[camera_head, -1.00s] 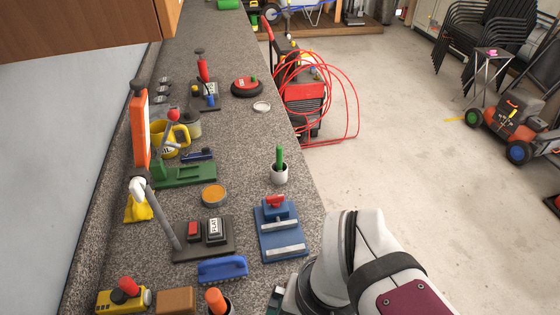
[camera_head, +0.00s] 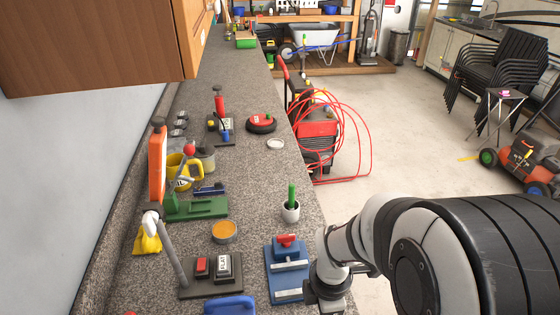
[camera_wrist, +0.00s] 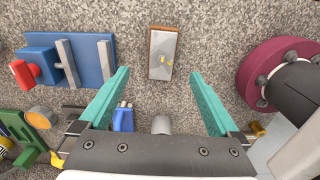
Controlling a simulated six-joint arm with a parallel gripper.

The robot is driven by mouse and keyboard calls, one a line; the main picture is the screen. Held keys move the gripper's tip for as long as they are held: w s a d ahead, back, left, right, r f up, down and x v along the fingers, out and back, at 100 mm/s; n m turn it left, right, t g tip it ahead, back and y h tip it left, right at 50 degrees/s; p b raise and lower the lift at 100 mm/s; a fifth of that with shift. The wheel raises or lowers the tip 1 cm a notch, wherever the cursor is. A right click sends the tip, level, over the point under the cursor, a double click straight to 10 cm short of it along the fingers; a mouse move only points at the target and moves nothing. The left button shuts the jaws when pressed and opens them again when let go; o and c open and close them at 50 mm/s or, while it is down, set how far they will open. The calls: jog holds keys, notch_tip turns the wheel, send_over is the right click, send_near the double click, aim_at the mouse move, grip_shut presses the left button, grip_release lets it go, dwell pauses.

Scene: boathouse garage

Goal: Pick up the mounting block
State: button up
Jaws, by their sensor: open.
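In the wrist view, a block (camera_wrist: 163,53) with brown sides and a grey top lies on the speckled counter; it looks like the mounting block. It has a small yellowish mark on top. My gripper (camera_wrist: 160,82) is open, with its two teal fingers wide apart and nothing between the tips. The block lies beyond the fingertips in the picture, roughly centred between them, with no finger touching it. In the head view the block is not seen, and the fingers are out of sight below my wrist.
A blue clamp fixture (camera_head: 288,268) stands near the counter's right edge, beside the block in the wrist view (camera_wrist: 88,62). A blue brush (camera_head: 230,306), a white pot (camera_head: 290,211), an orange-filled tin (camera_head: 224,231) and a switch panel (camera_head: 212,274) are nearby. Bare counter surrounds the block.

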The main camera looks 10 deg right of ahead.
notch_tip(320, 180, down, 8)
jog(key=shift+s+r, duration=0.1)
jog(key=shift+s, duration=0.05)
grip_shut()
dwell(0.5)
